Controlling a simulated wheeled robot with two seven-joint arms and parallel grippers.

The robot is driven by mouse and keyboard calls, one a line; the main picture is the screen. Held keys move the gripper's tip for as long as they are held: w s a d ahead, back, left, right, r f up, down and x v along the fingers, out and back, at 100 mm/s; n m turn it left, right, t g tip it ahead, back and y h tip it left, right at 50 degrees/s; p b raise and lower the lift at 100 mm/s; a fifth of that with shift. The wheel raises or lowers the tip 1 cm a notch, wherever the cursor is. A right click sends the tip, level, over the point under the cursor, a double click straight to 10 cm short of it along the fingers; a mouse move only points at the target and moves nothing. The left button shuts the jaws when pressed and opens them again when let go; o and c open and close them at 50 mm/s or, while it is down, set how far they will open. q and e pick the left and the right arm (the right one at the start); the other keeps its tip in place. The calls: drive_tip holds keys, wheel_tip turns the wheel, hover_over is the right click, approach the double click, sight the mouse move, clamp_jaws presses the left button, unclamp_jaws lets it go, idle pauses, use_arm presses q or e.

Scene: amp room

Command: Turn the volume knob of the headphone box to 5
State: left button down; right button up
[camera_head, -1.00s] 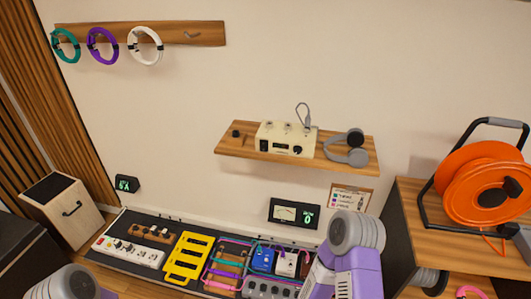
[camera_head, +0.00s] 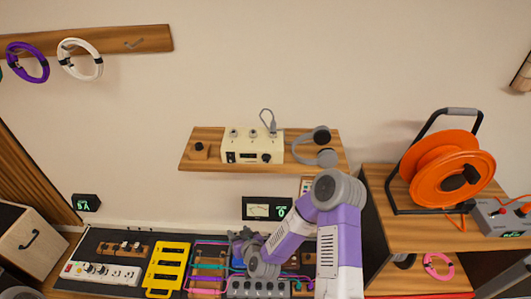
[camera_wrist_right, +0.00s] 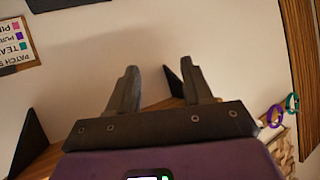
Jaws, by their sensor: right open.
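The headphone box (camera_head: 238,147) is a cream box on a wooden wall shelf. Its front has a small dark display and a black knob (camera_head: 266,158) at the right, apparently the volume knob; its setting is too small to read. My right arm reaches in from the lower right, bent, with its wrist low over the pedalboard. My right gripper (camera_wrist_right: 158,72) is open and empty in the right wrist view, its two dark fingers apart. In the head view it is well below the shelf, away from the knob. My left gripper is not in view.
Grey headphones (camera_head: 326,158) rest on the right of the shelf (camera_head: 188,162); a small dark knob-like piece sits at its left. A meter (camera_head: 258,209) with green digits is below. Pedals and cables fill the floor board. An orange cable reel (camera_head: 435,175) stands right.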

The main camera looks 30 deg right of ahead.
drive_tip(key=w+d+r+m+t+h+p, duration=0.1)
drive_tip(key=d+r+h, duration=0.1)
drive_tip(key=d+r, duration=0.3)
drive_tip(key=w+d+r+t+h+p, duration=0.1)
drive_tip(key=w+d+r+t+h, duration=0.15)
drive_tip(key=r, duration=0.45)
drive_tip(key=h+p, duration=0.2)
drive_tip(key=h, duration=0.2)
approach(266, 161)
drive_tip(key=shift+m, duration=0.5)
drive_tip(key=x, duration=0.7)
drive_tip(key=shift+w+d+r, duration=0.1)
drive_tip(key=shift+d, duration=0.05)
drive_tip(key=shift+w+d, duration=0.25)
drive_tip(key=shift+w, duration=0.25)
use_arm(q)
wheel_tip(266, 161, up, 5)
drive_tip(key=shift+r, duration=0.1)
use_arm(e)
clamp_jaws()
